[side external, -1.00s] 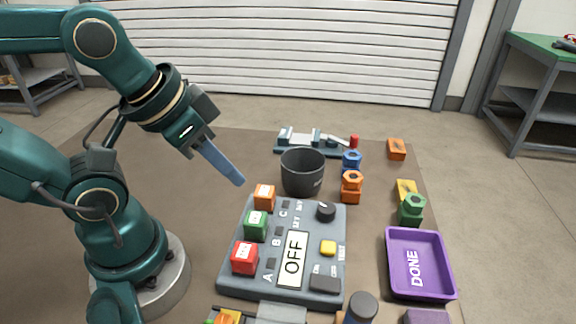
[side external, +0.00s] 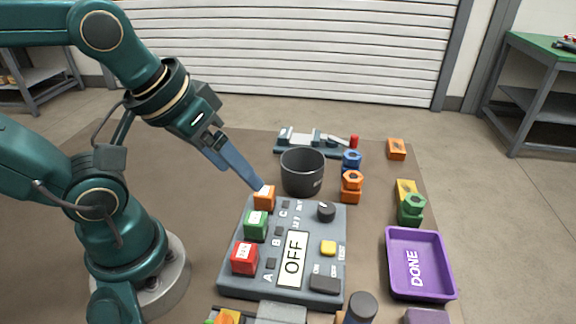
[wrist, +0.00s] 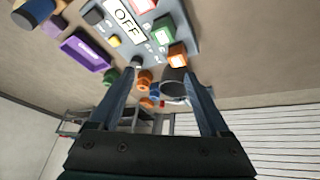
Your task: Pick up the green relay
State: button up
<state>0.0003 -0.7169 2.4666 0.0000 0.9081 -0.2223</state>
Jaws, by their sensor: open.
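The green relay (side external: 256,225) sits on the grey panel between the red relay (side external: 244,258) and the orange relay (side external: 264,198). In the wrist view the green relay (wrist: 163,32) is in the upper middle, beyond the fingertips. My gripper (side external: 262,187) is open, its fingertips close above the orange relay in the side view. Whether they touch it I cannot tell. In the wrist view the two blue-grey fingers of my gripper (wrist: 160,85) stand apart with nothing held between them.
The panel (side external: 232,282) has an OFF display, a knob and buttons. A black bin (side external: 303,174) stands just behind it. A purple DONE tray (side external: 388,268) is at the right. The mat left of the panel is clear.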

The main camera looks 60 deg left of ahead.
jog(key=w+f+n+g, duration=0.1)
jog(key=n, duration=0.2)
jog(key=n+g, duration=0.3)
jog(key=g, duration=0.1)
send_over(255, 217)
notch_tip(255, 217, down, 4)
jog(key=shift+w+f, duration=0.1)
jog(key=shift+f+g, duration=0.3)
jog(key=shift+f, duration=3.05)
grip_shut()
jog(key=shift+r, duration=0.15)
